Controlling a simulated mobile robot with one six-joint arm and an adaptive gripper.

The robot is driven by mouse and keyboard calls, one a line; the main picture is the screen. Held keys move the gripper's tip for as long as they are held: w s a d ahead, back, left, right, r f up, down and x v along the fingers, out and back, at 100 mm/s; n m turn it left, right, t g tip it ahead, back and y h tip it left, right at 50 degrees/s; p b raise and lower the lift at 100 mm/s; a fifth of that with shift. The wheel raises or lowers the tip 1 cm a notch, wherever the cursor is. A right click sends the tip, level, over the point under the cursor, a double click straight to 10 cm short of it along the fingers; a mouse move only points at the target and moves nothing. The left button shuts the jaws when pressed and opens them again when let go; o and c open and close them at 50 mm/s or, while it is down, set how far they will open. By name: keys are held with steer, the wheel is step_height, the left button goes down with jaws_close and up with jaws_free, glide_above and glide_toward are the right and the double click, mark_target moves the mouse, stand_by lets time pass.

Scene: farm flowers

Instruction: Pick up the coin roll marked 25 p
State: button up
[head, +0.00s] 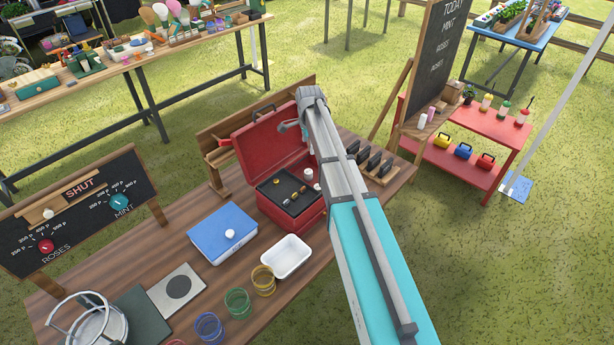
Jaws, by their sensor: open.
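A red cash box (260,141) stands open on the wooden table, its lid raised at the back. Its black tray (268,190) holds several small items, among them dark and gold ones. A white cylinder (308,174) shows at the tray's right side, beside my arm. No marking can be read at this size, so I cannot tell which item is the 25 p roll. My gripper (290,127) is open in front of the raised lid, above the tray, partly hidden by my arm. I see nothing held in it.
A blue box (210,232) with a white knob and a white tub (287,257) stand in front of the cash box. A rack with black pieces (374,163) is to the right.

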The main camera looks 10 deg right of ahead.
mark_target(308, 172)
steer(key=shift+f, duration=0.15)
step_height(308, 172, down, 8)
steer(key=b, duration=0.8)
steer(key=shift+f, duration=0.2)
steer(key=shift+b, duration=0.3)
steer(key=shift+w+f+b, duration=0.15)
steer(key=shift+f+b, duration=2.4)
steer(key=shift+f, duration=0.05)
steer(key=shift+c, duration=0.3)
jaws_close()
